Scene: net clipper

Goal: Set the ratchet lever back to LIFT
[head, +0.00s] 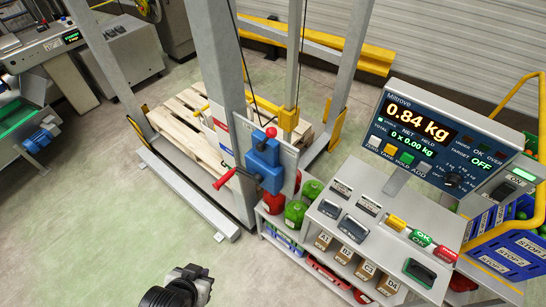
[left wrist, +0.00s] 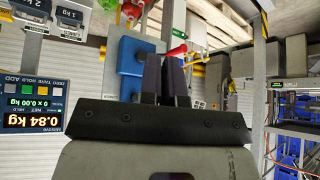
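The blue ratchet unit (head: 264,165) is fixed to a grey post. A red knob (head: 271,132) stands at its top, and a crank with a red grip (head: 223,180) sticks out to its left. I cannot read any LIFT mark or tell the lever's setting. In the left wrist view, which looks upside down, the blue unit (left wrist: 128,55) and the red grip (left wrist: 177,50) show beyond my fingers, which hide part of the unit. My left gripper (head: 205,274) is low in the head view, apart from the unit; its fingers (left wrist: 163,80) look shut and empty. My right gripper is not in view.
A scale display (head: 440,130) reading 0.84 kg stands over a grey console (head: 350,190) right of the unit. Red and green bottles (head: 296,212) stand close below the unit. A wooden pallet (head: 195,135) lies behind the post. The floor (head: 100,240) at left is clear.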

